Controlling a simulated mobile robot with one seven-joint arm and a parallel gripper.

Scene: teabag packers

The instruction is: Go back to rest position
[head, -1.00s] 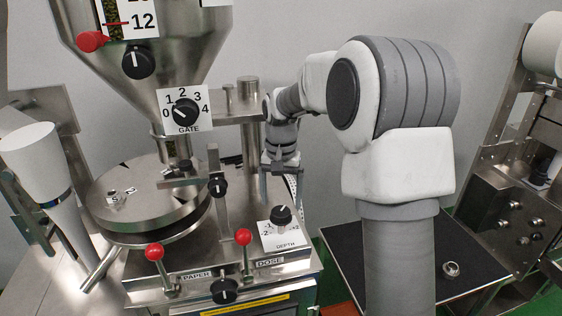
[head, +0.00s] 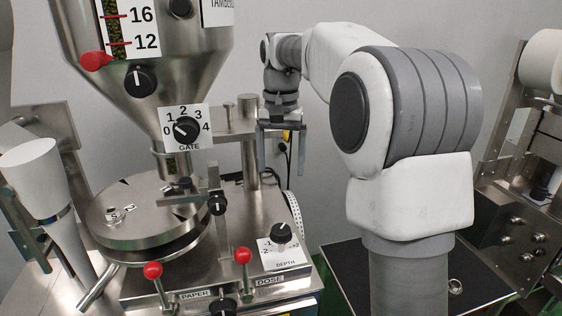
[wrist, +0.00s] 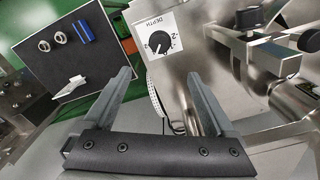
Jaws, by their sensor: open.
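My gripper (head: 282,165) is open and empty in the head view, raised in the air behind the right end of the packing machine (head: 240,245). Its two fingers point down and are apart from the machine. In the wrist view, my gripper (wrist: 160,85) shows both fingers spread wide with nothing between them. The depth dial (wrist: 160,47) lies beyond the fingertips in the wrist view. The same depth dial (head: 282,234) sits on the machine top in the head view, below and clear of my gripper.
A steel hopper (head: 165,75) with the gate dial (head: 186,129) stands at left. Red-knobbed dose (head: 242,256) and paper (head: 153,270) levers rise at the machine's front. A dark tray (wrist: 60,60) holds rings, a blue piece and a white piece. Another machine (head: 515,240) stands at right.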

